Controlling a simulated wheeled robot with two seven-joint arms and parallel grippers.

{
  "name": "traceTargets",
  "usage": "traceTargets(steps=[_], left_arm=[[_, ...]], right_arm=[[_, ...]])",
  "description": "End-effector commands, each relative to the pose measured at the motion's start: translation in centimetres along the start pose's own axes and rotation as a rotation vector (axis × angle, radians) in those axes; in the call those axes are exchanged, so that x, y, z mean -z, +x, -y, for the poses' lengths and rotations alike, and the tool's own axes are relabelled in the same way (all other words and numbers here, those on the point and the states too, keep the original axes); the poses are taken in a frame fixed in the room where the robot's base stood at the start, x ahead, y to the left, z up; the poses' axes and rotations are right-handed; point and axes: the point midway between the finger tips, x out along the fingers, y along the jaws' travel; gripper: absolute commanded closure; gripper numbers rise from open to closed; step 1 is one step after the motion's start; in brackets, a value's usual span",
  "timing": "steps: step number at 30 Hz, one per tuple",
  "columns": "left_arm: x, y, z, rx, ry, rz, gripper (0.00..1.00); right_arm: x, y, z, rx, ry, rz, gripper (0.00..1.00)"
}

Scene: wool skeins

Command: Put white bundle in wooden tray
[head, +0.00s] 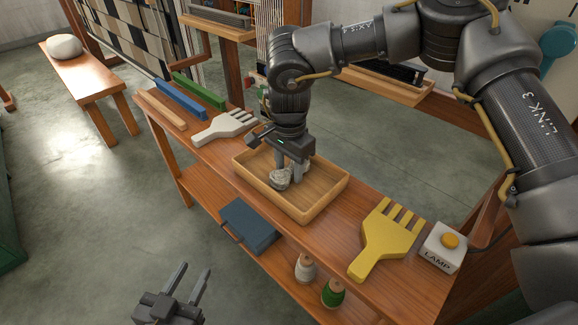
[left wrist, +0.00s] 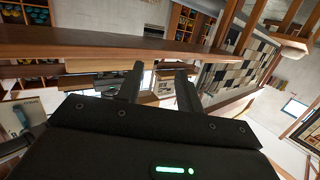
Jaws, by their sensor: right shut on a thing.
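The wooden tray (head: 323,206) sits on the middle of the narrow wooden bench. The white bundle (head: 279,181), greyish-white and mottled, is inside the tray's walls. My right gripper (head: 290,172) points down into the tray and is shut on the bundle, partly hiding it. I cannot tell whether the bundle touches the tray floor. My left gripper (head: 194,270) is in front of the bench, low in the head view, open and empty. Its two spread fingers (left wrist: 158,88) also show in the left wrist view, with nothing between them.
A white comb (head: 225,128) and blue, green and tan bars lie left of the tray. A yellow comb (head: 385,238) and a lamp button box (head: 443,248) lie right.

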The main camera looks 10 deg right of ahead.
Motion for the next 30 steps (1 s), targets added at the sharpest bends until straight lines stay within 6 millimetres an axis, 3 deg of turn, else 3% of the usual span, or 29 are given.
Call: traceTargets(steps=[4, 5, 9, 20, 30], left_arm=[[0.0, 0.0, 0.0, 0.0, 0.0, 0.002, 0.64], [0.0, 0.0, 0.0, 0.0, 0.0, 0.002, 0.64], [-0.1, 0.0, 0.0, 0.001, 0.0, 0.003, 0.64], [0.0, 0.0, 0.0, 0.001, 0.0, 0.005, 0.64], [-4.3, -1.5, 2.3, 0.07, -0.022, 0.296, 0.64]], right_arm=[[0.0, 0.2, 0.0, -0.001, 0.0, 0.0, 0.77], [0.0, 0.2, 0.0, 0.0, 0.0, 0.0, 0.52], [0.0, 0.2, 0.0, 0.0, 0.0, 0.0, 0.33], [0.0, -0.4, 0.0, 0.001, 0.0, 0.0, 0.33], [0.0, -7.0, 0.1, 0.003, 0.0, -0.001, 0.33]])
